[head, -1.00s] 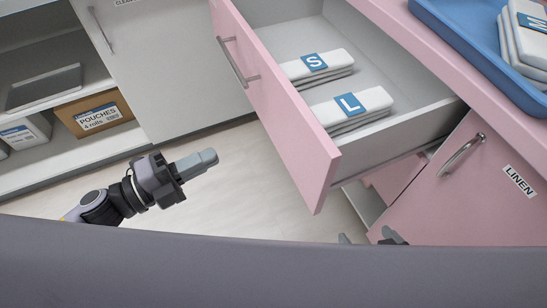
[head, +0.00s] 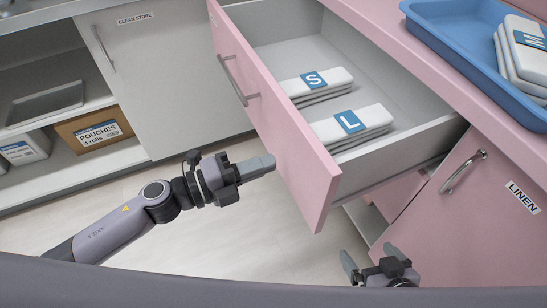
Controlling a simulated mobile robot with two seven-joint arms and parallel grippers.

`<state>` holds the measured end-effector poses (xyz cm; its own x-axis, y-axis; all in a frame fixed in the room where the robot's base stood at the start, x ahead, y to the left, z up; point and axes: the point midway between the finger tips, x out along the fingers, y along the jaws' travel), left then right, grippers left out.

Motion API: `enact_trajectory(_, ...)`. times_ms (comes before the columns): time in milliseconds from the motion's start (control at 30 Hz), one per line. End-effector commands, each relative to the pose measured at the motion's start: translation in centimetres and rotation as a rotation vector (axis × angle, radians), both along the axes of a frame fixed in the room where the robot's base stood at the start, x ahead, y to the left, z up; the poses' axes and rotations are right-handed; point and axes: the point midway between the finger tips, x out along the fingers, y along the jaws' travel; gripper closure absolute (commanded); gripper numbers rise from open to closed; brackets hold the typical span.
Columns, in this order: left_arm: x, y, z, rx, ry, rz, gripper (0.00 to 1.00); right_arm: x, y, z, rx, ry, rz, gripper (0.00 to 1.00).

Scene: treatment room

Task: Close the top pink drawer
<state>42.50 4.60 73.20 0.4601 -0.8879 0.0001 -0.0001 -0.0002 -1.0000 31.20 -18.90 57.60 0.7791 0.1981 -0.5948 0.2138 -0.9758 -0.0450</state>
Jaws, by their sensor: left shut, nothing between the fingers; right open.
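The top pink drawer (head: 292,140) stands pulled open from the pink cabinet, in the middle of the head view. Its front has a metal bar handle (head: 238,82). Inside lie two folded white stacks, labelled S (head: 318,86) and L (head: 352,126). My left gripper (head: 268,162) is shut and empty. Its fingertips point at the outer face of the drawer front, close to it; I cannot tell whether they touch. My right gripper (head: 366,265) is open and empty, low in the view, below the drawer's near corner and in front of the pink cabinet.
A blue tray (head: 455,45) with a white stack marked M (head: 526,60) is on the pink countertop. A pink door labelled LINEN (head: 470,215) is at right. At left are a grey CLEAN STORE cabinet (head: 165,80) and shelves with a POUCHES box (head: 95,130). Floor between is clear.

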Motion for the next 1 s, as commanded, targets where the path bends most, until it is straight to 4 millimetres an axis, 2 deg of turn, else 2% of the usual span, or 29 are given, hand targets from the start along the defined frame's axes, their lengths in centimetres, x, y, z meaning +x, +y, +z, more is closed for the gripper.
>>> enact_trajectory(100,0.7,-1.4,0.1,-0.001,-0.002,-0.001,1.0,0.0,0.0,0.0,0.001,0.0,-0.001,0.01)
enact_trajectory(233,1.1,-2.1,0.0,0.0,0.0,0.0,1.0,0.0,0.0,0.0,0.0,0.001,-0.001,0.01)
enact_trajectory(767,1.2,-2.4,0.0,0.0,0.0,0.0,1.0,-0.2,0.0,-0.1,0.0,0.007,-0.001,0.01)
enact_trajectory(1000,1.7,-3.3,0.1,-0.001,0.0,0.0,1.0,-0.3,0.0,0.2,0.0,0.008,-0.001,0.01)
